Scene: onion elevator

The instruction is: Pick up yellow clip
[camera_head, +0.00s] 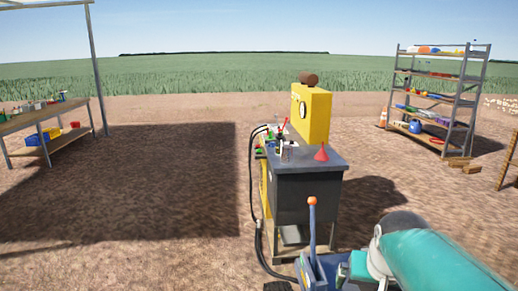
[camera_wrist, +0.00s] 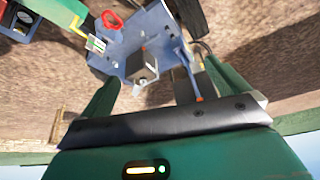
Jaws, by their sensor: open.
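I cannot make out a yellow clip in either view. In the head view, a dark cabinet (camera_head: 304,200) with a grey top carries a yellow box-shaped unit (camera_head: 314,115), a red funnel (camera_head: 322,153) and several small items (camera_head: 282,140) too small to tell apart. In the wrist view, my gripper (camera_wrist: 160,82) is open, with its two green fingers wide apart. Nothing shows held between them. Beyond the fingers is a blue metal machine part (camera_wrist: 122,58) with a red ring (camera_wrist: 112,21).
A blue machine with an orange-knobbed lever (camera_head: 312,205) stands in front of the cabinet, close to my teal arm. A black hose (camera_head: 253,190) hangs at the cabinet's left. A workbench (camera_head: 40,122) stands far left, a shelf rack (camera_head: 437,96) far right.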

